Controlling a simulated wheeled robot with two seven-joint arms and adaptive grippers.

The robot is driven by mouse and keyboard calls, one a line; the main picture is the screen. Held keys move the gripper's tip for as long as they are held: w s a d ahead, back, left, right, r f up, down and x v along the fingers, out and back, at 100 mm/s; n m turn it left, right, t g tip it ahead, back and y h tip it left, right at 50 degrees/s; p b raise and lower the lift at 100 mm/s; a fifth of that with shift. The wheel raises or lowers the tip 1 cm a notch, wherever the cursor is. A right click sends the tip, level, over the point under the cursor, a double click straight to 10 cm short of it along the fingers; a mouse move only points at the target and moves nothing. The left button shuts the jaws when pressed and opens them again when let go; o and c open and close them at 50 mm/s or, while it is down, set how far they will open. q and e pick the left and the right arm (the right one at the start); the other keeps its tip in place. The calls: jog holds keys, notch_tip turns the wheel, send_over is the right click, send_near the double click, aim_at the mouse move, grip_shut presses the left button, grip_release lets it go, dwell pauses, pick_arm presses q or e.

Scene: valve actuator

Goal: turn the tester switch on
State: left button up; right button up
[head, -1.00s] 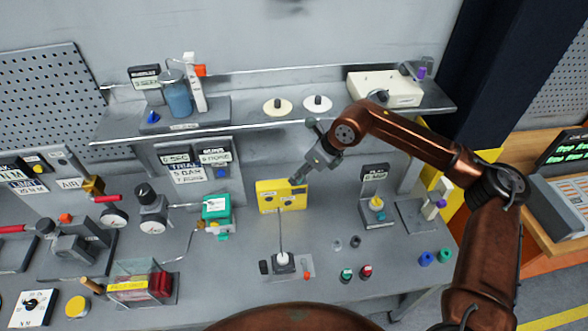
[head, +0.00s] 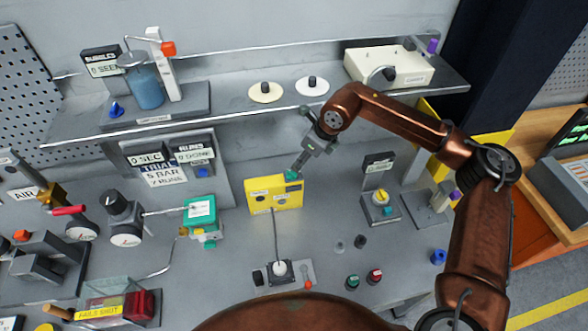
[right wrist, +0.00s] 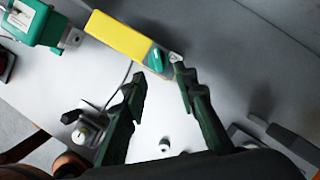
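A yellow box (head: 262,197), which looks like the tester, stands on the bench, with a cable running to a small block with a white top (head: 282,269). The right wrist view shows the yellow box (right wrist: 120,38) with a teal knob (right wrist: 155,60) on its grey end panel. My right gripper (head: 296,168) comes down from above at the box's right end. In the right wrist view the gripper (right wrist: 161,76) is open and empty, its fingertips on either side of the knob and just short of it; contact cannot be told. My left gripper is out of view.
A green-and-white unit (head: 200,211) stands left of the box, and a plate with a yellow knob (head: 380,198) stands to its right. A shelf (head: 230,103) runs behind and above. Small coloured cylinders sit at the front right of the bench.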

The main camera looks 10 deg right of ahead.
aim_at(292, 172)
jog(key=x, duration=0.6)
jog(key=shift+a+f+p, duration=0.2)
jog(key=shift+a+p, duration=0.1)
jog(key=shift+p, duration=0.05)
jog(key=shift+c, duration=0.5)
grip_shut()
